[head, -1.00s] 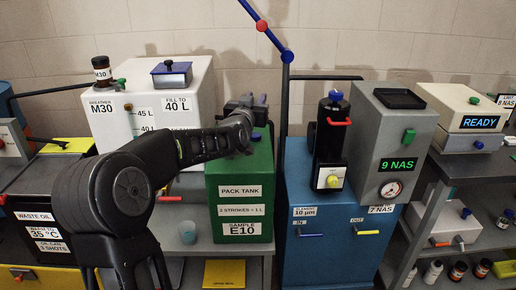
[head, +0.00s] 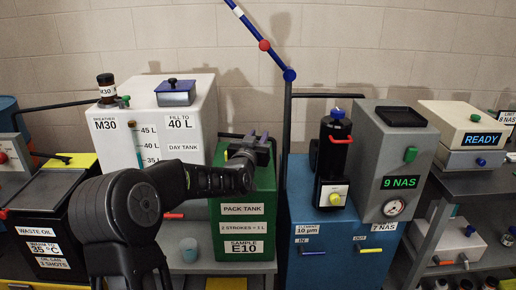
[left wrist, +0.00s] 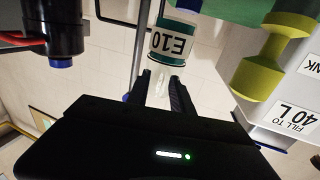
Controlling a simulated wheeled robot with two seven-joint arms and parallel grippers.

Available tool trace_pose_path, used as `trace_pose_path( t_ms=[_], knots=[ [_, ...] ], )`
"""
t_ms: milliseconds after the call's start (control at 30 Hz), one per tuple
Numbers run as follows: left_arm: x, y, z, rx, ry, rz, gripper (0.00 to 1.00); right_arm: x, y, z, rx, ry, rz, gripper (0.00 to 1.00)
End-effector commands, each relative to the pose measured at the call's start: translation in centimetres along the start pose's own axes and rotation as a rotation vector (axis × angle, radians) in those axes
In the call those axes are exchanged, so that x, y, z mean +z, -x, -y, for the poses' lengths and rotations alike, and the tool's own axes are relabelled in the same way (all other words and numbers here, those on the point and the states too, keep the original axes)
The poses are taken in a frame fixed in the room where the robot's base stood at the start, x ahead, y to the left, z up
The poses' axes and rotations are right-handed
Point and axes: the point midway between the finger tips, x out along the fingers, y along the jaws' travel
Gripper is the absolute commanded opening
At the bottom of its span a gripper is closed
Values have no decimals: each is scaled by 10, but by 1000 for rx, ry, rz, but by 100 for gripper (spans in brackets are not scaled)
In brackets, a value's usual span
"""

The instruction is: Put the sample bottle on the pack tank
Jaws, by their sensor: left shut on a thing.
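The green pack tank (head: 242,225) stands at the middle of the bench in the head view, with PACK TANK and SAMPLE E10 labels. My left gripper (head: 262,140) is at the tank's upper part, where my arm covers some of its top. In the left wrist view, the sample bottle (left wrist: 172,42) has a white E10 label and a dark green band. My left gripper (left wrist: 160,88) is shut on its pale, narrow end. I cannot make out the bottle in the head view, nor tell whether it touches the tank. My right gripper is not in view.
The white day tank (head: 205,105) stands behind and left of the pack tank. The blue filter unit (head: 330,255) with its black pump (head: 333,150) stands close on the right. A dark post (head: 286,120) with a jointed blue rod rises between them.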

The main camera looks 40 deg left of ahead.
Motion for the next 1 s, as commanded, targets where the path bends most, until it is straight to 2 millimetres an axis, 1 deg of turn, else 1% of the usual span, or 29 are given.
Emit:
trace_pose_path(
  t_ms=[100, 233, 333, 533, 700, 733, 967, 1000],
  knots=[
    [16, 0, 0, 0, 1, 6, 0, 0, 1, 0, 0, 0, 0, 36],
    [33, 0, 0, 0, 2, 4, 0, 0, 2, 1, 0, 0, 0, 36],
    [36, 0, 0, 0, 1, 2, 0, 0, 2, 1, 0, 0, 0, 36],
    [36, 0, 0, 0, 1, 1, 0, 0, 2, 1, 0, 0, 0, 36],
    [40, 0, 0, 0, 1, 1, 0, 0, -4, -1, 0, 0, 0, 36],
    [39, 0, 0, 0, 1, 1, 30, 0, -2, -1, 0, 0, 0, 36],
    [38, 0, 0, 0, 1, 1, 48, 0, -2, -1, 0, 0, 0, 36],
    [38, 0, 0, 0, 1, 1, 49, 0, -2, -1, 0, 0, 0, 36]
  ],
)
